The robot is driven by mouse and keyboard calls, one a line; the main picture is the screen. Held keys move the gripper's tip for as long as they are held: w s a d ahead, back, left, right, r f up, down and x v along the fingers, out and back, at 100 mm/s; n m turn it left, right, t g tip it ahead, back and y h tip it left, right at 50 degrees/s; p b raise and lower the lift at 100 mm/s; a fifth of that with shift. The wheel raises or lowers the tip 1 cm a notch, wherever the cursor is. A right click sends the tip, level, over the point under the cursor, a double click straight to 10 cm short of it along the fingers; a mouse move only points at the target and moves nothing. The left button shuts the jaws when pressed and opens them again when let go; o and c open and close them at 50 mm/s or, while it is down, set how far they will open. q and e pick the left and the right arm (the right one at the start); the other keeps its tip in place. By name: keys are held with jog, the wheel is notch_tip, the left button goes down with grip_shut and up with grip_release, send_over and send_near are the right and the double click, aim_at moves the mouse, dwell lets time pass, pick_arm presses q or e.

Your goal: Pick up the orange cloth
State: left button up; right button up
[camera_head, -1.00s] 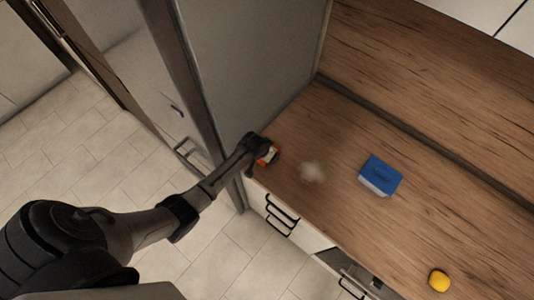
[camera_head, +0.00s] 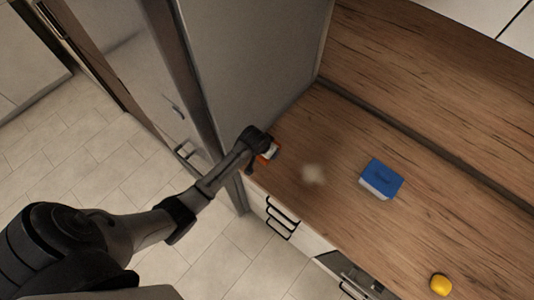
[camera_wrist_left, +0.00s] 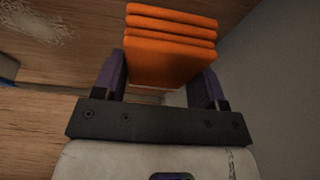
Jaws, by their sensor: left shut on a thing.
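The orange cloth (camera_wrist_left: 168,45) is a folded stack of several layers. In the left wrist view it sits between the two fingers of my left gripper (camera_wrist_left: 160,80), which is shut on it. The gripper hides most of the cloth there. I cannot tell whether the cloth touches the counter. My right gripper is in neither view.
A pale smudge (camera_head: 314,174) marks the wooden counter (camera_head: 330,130) right of the cloth. A blue and white box-like thing (camera_head: 381,179) lies farther right, and a yellow object (camera_head: 440,284) is near the front edge. The tall grey panel (camera_head: 255,60) stands close on the left.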

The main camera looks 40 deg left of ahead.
pick_arm(q)
jog(key=d+r, duration=0.6)
jog(key=d, duration=0.5)
jog(key=shift+d+r+b, duration=0.35)
jog(key=shift+b, duration=0.05)
jog(key=shift+w, duration=0.1)
